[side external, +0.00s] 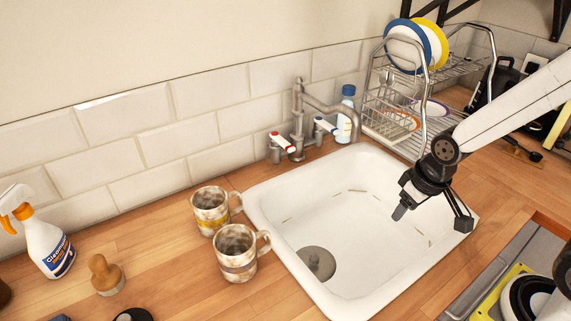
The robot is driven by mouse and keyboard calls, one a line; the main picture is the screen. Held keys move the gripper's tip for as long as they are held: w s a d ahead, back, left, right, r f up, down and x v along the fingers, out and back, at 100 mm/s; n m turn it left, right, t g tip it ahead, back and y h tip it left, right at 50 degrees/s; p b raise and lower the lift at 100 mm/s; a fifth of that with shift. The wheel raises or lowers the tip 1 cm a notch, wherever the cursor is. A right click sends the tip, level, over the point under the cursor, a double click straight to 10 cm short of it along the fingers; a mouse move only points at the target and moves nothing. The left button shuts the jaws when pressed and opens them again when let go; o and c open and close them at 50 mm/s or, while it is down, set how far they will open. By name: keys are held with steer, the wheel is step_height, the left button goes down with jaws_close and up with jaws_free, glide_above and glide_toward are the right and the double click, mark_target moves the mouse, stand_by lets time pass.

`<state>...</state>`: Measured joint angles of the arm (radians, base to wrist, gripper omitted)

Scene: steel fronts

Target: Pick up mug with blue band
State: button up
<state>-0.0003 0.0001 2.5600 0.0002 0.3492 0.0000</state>
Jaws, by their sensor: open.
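Two mottled white-brown mugs stand upright on the wooden counter left of the sink. The rear mug (210,214) has a yellow band. The front mug (236,258) has a dull greyish band; I cannot tell for sure that it is blue. Both handles are on the right side of the mugs. My gripper (432,217) is open and empty over the right part of the sink, well to the right of both mugs, with its fingers pointing down.
The white sink (290,276) lies between the mugs and my gripper. A tap (299,118) rises behind it. A dish rack (400,100) with plates stands at the back right. A spray bottle (45,240) and a wooden-handled brush (105,275) stand at the left.

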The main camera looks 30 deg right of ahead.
steer(key=w+a+f+n+t+y, duration=0.2)
steer(key=w+a+t, duration=0.45)
steer(key=a, duration=0.65)
steer(key=n+t+y, duration=0.2)
steer(key=t, duration=0.2)
glide_toward(242, 229)
steer(key=shift+x, duration=1.45)
steer(key=shift+w, duration=0.15)
steer(key=shift+x, duration=2.45)
jaws_close()
